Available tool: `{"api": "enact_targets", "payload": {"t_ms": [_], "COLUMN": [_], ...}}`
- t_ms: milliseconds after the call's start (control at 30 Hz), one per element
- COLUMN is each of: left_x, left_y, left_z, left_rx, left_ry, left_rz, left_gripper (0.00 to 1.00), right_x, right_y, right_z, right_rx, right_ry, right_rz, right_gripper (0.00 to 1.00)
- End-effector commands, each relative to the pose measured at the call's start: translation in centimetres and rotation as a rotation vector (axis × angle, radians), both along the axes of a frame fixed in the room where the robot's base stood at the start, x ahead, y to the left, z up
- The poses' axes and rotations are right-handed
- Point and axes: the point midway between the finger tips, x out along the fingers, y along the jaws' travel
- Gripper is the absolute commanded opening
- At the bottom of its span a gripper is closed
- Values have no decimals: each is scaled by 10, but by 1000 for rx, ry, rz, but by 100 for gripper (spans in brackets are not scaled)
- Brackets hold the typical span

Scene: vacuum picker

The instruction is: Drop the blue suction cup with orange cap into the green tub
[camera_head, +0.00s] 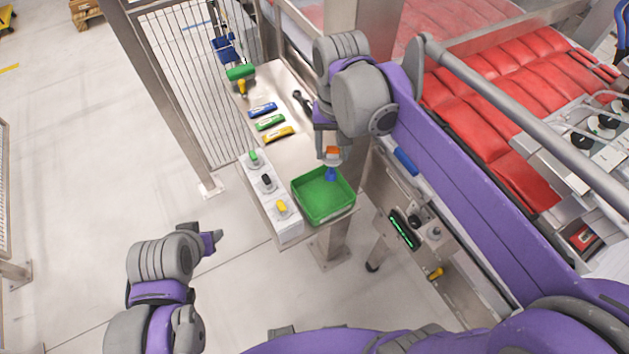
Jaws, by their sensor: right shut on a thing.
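The blue suction cup with orange cap (331,173) hangs upright from my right gripper (328,150), its orange part on top and its blue part below. My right gripper is shut on it, above the far right part of the green tub (325,216). The tub is an open green box at the near end of the metal table, and it looks empty. Whether the cup touches the tub cannot be told. My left gripper (214,242) is over the floor at the lower left, away from the table; its fingers are too small to judge.
A white block (289,230) with green, black and yellow-topped parts stands left of the tub. Blue, green (270,123) and yellow pieces lie farther back on the table. A wire fence (190,80) stands at the left, and red padded rows (500,90) at the right.

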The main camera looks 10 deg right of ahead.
Motion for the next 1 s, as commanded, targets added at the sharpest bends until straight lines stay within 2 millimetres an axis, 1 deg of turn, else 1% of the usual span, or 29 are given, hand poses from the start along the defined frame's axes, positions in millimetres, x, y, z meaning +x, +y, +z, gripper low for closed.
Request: {"api": "enact_targets", "payload": {"t_ms": [167,267,500,600,700,933,967,1000], "left_x": [-4,-8,-18,-21,-22,-21,-21,-21], "left_y": [0,0,0,0,0,0,0,0], "left_z": [-7,-14,-36,-42,-45,-43,-43,-43], "left_rx": [0,0,0,0,0,0,0,0], "left_ry": [7,15,35,40,42,41,41,41], "left_rz": [0,0,0,0,0,0,0,0], "left_gripper": [50,50,50,50,50,50,50,50], "right_x": [-1,-1,-1,-1,0,1,1,1], "right_y": [0,0,0,0,0,0,0,0], "right_z": [-9,-18,-48,-57,-61,-60,-59,-59], "right_rx": [0,1,0,-1,0,0,0,0], "right_ry": [2,3,4,2,0,-1,-1,-1], "right_rz": [0,0,0,0,1,1,1,1], "right_gripper": [20,20,20,20,20,20,58,65]}}
